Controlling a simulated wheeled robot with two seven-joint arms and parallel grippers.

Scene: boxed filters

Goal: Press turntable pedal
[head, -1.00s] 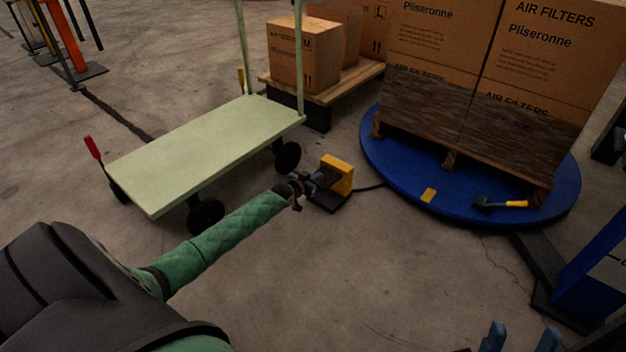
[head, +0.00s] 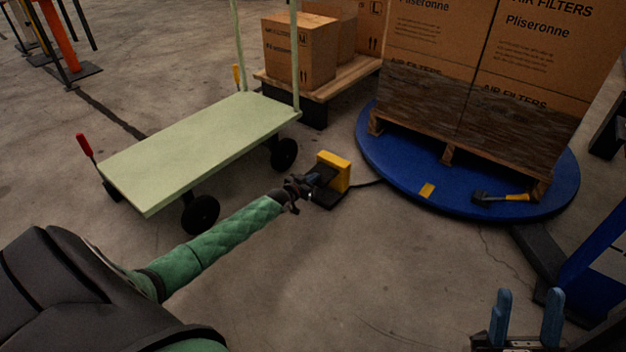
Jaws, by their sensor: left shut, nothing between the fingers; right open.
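The pedal (head: 335,170) is a yellow-hooded foot switch on a black base, on the concrete floor left of the blue turntable (head: 400,193). A dark cable runs from it to the turntable. My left arm, in a green quilted sleeve, reaches to it. My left gripper (head: 312,181) is shut and empty, at the open near-left side of the yellow hood, over the black base. I cannot tell whether it touches the pedal plate. My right gripper (head: 528,318), with blue fingers, is open and empty at the bottom right, far from the pedal.
A pale green cart (head: 195,150) stands left of the pedal. Another loaded pallet (head: 330,84) is behind. The floor in front is clear.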

